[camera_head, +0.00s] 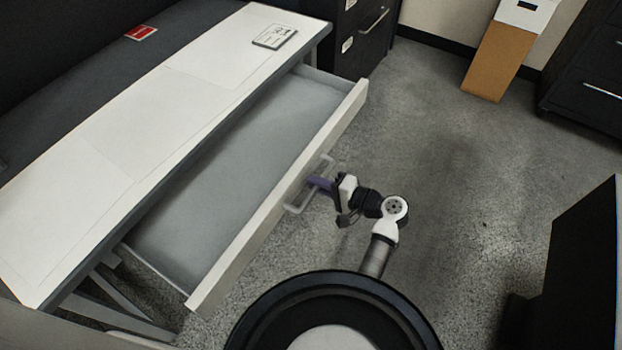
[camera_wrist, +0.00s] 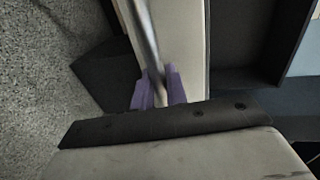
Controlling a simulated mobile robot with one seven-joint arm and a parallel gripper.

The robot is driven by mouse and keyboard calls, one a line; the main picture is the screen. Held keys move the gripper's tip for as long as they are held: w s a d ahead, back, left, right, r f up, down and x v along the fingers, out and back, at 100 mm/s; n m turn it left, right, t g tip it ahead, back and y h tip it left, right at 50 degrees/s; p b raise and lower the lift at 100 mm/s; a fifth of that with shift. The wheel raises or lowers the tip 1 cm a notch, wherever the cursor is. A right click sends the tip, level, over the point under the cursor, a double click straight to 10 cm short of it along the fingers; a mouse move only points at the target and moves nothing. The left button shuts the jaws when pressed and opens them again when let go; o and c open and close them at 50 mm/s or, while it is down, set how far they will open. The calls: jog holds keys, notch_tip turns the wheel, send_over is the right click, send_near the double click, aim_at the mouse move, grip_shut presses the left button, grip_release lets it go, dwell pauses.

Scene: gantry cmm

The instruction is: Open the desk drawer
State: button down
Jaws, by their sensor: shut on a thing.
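The desk drawer (camera_head: 272,222) stands pulled well out from under the white desk top (camera_head: 150,115) in the head view. Its inside is grey and looks empty. A pale bar handle (camera_head: 298,203) is on its front panel. My gripper (camera_head: 320,184), with purple fingers, is shut on this handle at the drawer's front. In the wrist view, the purple fingers (camera_wrist: 158,90) close around the handle bar (camera_wrist: 146,35), with the pale front panel behind it. The fingers hide part of the bar.
A small labelled block (camera_head: 274,36) and a red label (camera_head: 140,32) lie on the desk. Dark cabinets (camera_head: 362,40) stand at the back, another (camera_head: 590,85) at the right. A brown and white box (camera_head: 497,60) leans by the wall. The grey floor right of my arm is clear.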

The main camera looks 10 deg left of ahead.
jog(key=c, duration=1.5)
grip_release()
jog(key=b+v, duration=0.2)
jog(key=v, duration=1.2)
jog(key=shift+a, duration=0.1)
